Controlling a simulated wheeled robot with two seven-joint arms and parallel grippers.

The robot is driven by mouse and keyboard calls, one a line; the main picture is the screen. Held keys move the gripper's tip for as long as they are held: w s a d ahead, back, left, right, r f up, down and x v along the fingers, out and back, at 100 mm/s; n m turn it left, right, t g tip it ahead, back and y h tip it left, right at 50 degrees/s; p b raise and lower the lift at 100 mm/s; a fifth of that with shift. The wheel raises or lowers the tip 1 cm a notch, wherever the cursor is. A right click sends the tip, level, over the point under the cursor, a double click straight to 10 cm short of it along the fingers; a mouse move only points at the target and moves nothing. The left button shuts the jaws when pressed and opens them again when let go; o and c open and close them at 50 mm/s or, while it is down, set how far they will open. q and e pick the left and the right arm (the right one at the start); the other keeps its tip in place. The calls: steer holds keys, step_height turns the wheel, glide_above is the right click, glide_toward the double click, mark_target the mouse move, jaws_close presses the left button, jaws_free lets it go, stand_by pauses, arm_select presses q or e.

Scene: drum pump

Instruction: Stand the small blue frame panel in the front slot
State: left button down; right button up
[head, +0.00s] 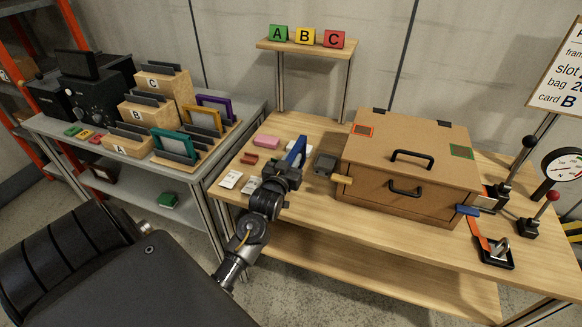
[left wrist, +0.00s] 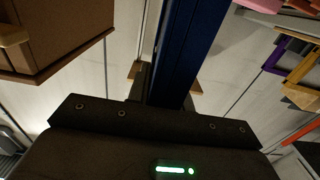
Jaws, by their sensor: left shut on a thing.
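The small blue panel (head: 297,150) is held up on edge by my left gripper (head: 287,172), above the left part of the wooden workbench. In the left wrist view the blue panel (left wrist: 187,45) rises from between the jaws, which are shut on it. Its lower part is hidden by the gripper. On the grey side table, a wooden rack (head: 213,149) has dark slotted holders with a teal frame (head: 174,143) nearest, a yellow frame (head: 203,119) behind it and a purple frame (head: 217,104) farthest. I cannot tell which slot is the front slot. My right gripper is not in view.
Wooden blocks marked A (head: 121,148), B (head: 139,115) and C (head: 153,83) stand beside the rack. A brown case (head: 410,150) stands right of my left gripper. A gap separates the two tables.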

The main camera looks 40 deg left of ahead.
arm_select(q)
steer(key=shift+w+a+f, duration=0.25)
steer(key=shift+a+f, duration=0.05)
steer(key=shift+f, duration=0.05)
steer(key=shift+f+p, duration=0.3)
steer(key=shift+f, duration=1.35)
steer(key=shift+f, duration=0.2)
steer(key=c, duration=1.2)
jaws_free()
steer(key=shift+c, duration=0.2)
steer(key=shift+r, duration=0.1)
